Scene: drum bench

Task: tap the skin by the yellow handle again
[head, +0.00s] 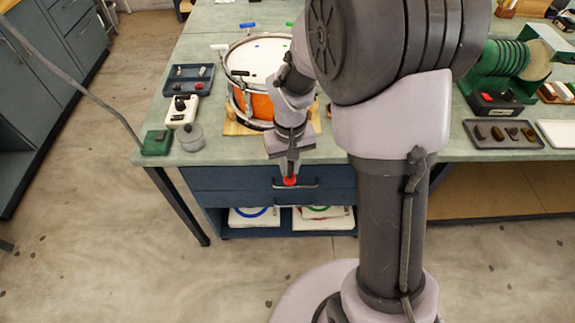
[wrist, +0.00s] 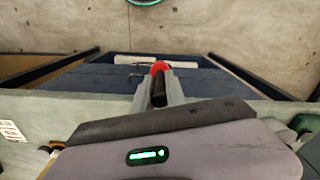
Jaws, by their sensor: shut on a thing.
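The drum (head: 262,107) stands on the bench at the back left of my arm, with an orange shell and a pale skin (head: 250,62). I see no yellow handle; my arm hides the drum's right side. My gripper (head: 288,170) points down in front of the bench edge, below the skin. It is shut on a dark-shafted beater with a red ball head (wrist: 160,67), and the red head (head: 289,181) shows below the fingertips.
The blue drawers (head: 230,178) are just behind the beater. Left of the drum are a blue tray (head: 188,80), a grey pot (head: 190,137) and a green box (head: 157,142). A dark tray (head: 503,134) and a green coil (head: 500,58) stand at right.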

